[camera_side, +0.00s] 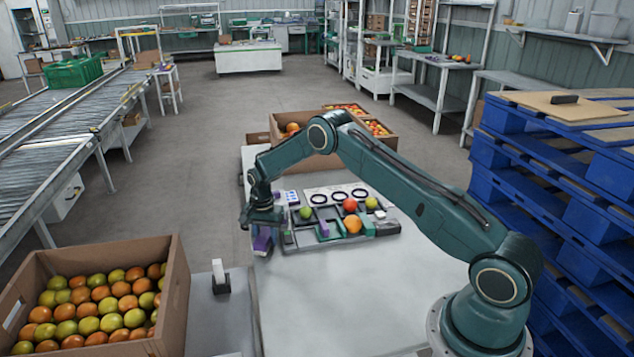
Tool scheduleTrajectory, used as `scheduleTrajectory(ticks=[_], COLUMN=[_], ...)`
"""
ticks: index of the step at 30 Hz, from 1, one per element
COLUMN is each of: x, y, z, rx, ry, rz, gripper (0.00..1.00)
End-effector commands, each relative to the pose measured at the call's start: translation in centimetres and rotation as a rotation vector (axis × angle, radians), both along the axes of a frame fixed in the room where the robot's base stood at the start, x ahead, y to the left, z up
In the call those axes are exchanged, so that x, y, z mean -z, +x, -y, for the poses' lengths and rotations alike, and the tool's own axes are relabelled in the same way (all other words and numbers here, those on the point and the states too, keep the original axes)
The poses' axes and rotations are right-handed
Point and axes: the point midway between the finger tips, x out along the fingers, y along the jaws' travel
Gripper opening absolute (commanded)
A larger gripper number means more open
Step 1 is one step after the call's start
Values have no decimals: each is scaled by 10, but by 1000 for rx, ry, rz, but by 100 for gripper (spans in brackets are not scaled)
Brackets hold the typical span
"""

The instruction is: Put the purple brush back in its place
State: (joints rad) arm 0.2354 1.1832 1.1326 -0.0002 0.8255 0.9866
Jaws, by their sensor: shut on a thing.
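My gripper (262,217) is over the left side of the work table, pointing down. It is shut on a purple brush (262,241), which hangs below the fingers just left of a dark tray (287,238). I cannot tell whether the brush touches the table. The tray has several compartments. It holds green items, including one near its middle (325,231), and a purple piece (334,226). A red tomato (350,205), an orange tomato (353,225) and a small green tomato (371,203) sit at the tray's right part. Which compartment is the brush's place cannot be told.
A white board with black rings (338,194) lies behind the tray. Cardboard boxes of tomatoes (318,160) stand at the table's far end. A large tomato box (175,300) stands front left. Blue pallets (560,170) rise at right. The table's front (330,300) is clear.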

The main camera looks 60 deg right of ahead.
Motion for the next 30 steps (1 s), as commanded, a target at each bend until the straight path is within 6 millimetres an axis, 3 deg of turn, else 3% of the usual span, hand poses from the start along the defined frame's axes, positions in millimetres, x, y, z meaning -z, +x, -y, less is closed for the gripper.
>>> scheduleTrajectory(ticks=[19,20,23,29,30], x=[8,8,8,8,8], y=[0,0,0,0,0], z=[0,0,0,0,0], rx=[0,0,0,0,0], ry=[0,0,0,0,0], rz=[0,1,1,0,0], gripper=[15,40,60,61,57])
